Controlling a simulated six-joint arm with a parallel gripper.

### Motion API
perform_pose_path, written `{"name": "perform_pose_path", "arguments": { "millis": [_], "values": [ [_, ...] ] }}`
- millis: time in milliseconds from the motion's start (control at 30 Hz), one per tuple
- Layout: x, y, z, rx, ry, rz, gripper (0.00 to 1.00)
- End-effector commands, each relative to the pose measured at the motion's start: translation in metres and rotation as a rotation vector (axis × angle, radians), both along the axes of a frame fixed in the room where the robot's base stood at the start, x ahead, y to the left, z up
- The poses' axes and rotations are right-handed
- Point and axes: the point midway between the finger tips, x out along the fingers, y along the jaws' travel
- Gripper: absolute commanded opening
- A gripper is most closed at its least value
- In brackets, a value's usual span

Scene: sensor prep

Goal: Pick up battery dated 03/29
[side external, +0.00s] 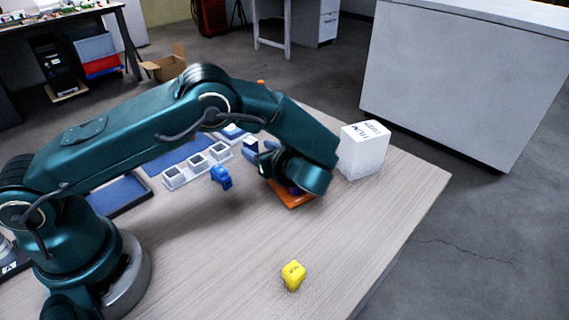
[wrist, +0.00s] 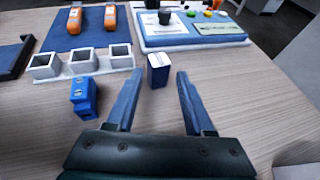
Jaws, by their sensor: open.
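A dark blue block with a white top (wrist: 158,72) stands upright on the table in the wrist view, between and just beyond my fingertips. A brighter blue block (wrist: 84,98) stands left of my left finger; it also shows in the side view (side external: 221,176). Either may be a battery, but I cannot read a date on them. My gripper (wrist: 159,78) is open, with a finger on each side of the dark blue block and no visible contact. In the side view my wrist partly hides the area around the gripper.
A white holder with three square sockets (wrist: 82,74) stands behind the bright blue block. A blue mat (wrist: 92,39) bears orange items. A white box (side external: 363,155) and yellow cube (side external: 293,275) stand on the table. The front right is mostly clear.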

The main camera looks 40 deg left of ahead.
Motion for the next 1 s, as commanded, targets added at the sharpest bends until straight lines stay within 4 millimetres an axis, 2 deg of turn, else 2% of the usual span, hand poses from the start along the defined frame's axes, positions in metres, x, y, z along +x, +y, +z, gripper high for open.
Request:
{"name": "perform_pose_path", "arguments": {
  "millis": [300, 600, 733, 767, 1000],
  "values": [
    [0.007, 0.039, -0.018, -0.001, 0.002, 0.004, 0.53],
    [0.009, 0.042, -0.02, 0.0, 0.0, 0.001, 0.53],
    [0.009, 0.042, -0.02, -0.001, 0.001, 0.001, 0.03],
    [0.009, 0.042, -0.02, -0.001, 0.001, 0.001, 0.0],
    [0.009, 0.042, -0.02, 0.0, 0.0, 0.001, 0.0]
  ]
}}
